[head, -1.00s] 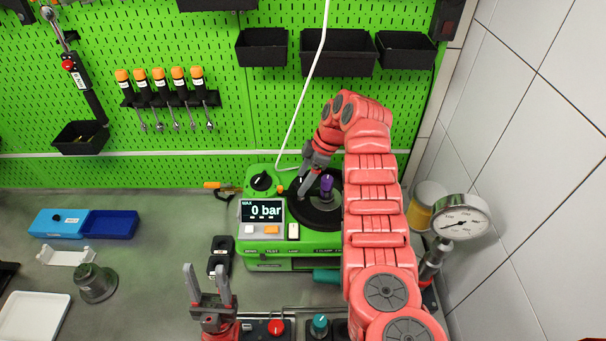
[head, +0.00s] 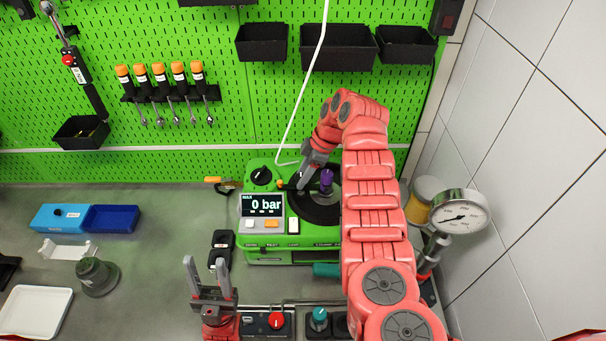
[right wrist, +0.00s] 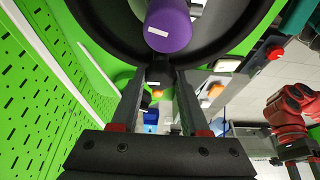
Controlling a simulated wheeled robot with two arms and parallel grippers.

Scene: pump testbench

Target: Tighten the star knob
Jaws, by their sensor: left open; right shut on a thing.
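The green pump bench (head: 290,255) stands at centre, its display reading 0 bar. A round black bowl (head: 318,212) is set in its top, with a purple cylinder (head: 327,178) upright in it. The cylinder also shows at the top of the right wrist view (right wrist: 168,27). My right gripper (head: 303,183) reaches down at the bowl's rim. In the right wrist view its fingertips (right wrist: 159,76) close on a small black part beside the rim, seemingly the star knob, mostly hidden by the fingers. My left gripper (head: 209,272) is open and empty, pointing up at the front.
A pressure gauge (head: 458,217) stands right of the bench near the tiled wall. A black dial (head: 261,177) sits on the bench's top left. Red (head: 276,320) and teal (head: 319,319) knobs are in front.

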